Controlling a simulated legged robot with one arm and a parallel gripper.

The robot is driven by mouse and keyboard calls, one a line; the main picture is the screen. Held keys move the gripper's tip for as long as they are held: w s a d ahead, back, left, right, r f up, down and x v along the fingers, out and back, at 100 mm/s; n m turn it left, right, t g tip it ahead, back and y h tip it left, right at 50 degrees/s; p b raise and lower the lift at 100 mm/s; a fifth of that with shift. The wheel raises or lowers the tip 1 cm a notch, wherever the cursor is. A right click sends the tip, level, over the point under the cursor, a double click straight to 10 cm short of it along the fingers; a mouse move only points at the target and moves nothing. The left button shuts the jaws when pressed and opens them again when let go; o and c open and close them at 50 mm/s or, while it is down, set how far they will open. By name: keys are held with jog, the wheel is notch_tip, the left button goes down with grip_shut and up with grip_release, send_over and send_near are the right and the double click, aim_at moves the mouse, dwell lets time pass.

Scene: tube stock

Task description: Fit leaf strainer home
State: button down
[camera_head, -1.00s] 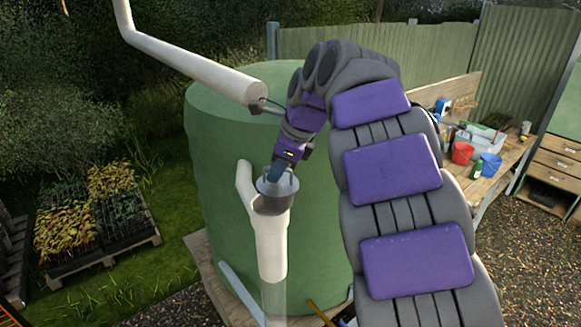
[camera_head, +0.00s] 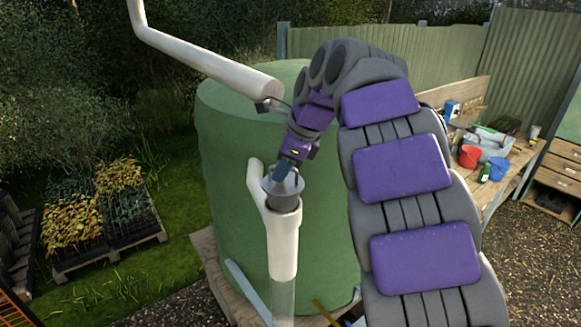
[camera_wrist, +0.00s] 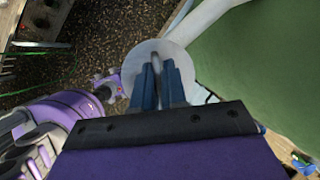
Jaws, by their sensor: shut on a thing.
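The leaf strainer (camera_head: 281,201) is a grey cup with a wide pale rim. My gripper (camera_head: 283,174) is shut on it from above. In the wrist view the strainer's round pale top (camera_wrist: 135,62) lies beyond my blue fingers (camera_wrist: 158,88), with a thin upright tab between them. The strainer sits at the mouth of the white branched downpipe (camera_head: 284,245). Its rim stands above the pipe's mouth, and its lower part overlaps the mouth in the picture. I cannot tell how deep it sits inside. It looks roughly upright.
A large green tank (camera_head: 325,240) stands close behind the pipe. A white pipe (camera_head: 205,62) hangs above, its open end near my gripper. A bench (camera_head: 510,165) with red and blue buckets stands at right.

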aim_at(291, 180)
jog(key=d, duration=0.5)
jog(key=shift+d, duration=0.3)
jog(key=a, duration=0.5)
jog(key=shift+s+f, duration=0.1)
jog(key=shift+f, duration=0.2)
jog(key=shift+a, duration=0.1)
jog(key=shift+w+d, duration=0.25)
jog(key=shift+d, duration=0.05)
jog(key=shift+s+d+r, duration=0.1)
jog(key=shift+s+d, duration=0.05)
jog(key=shift+d, duration=1.05)
jog(key=shift+a, duration=1)
jog(key=shift+a, duration=0.9)
jog(key=shift+d+f, duration=0.2)
jog(key=shift+f, duration=0.05)
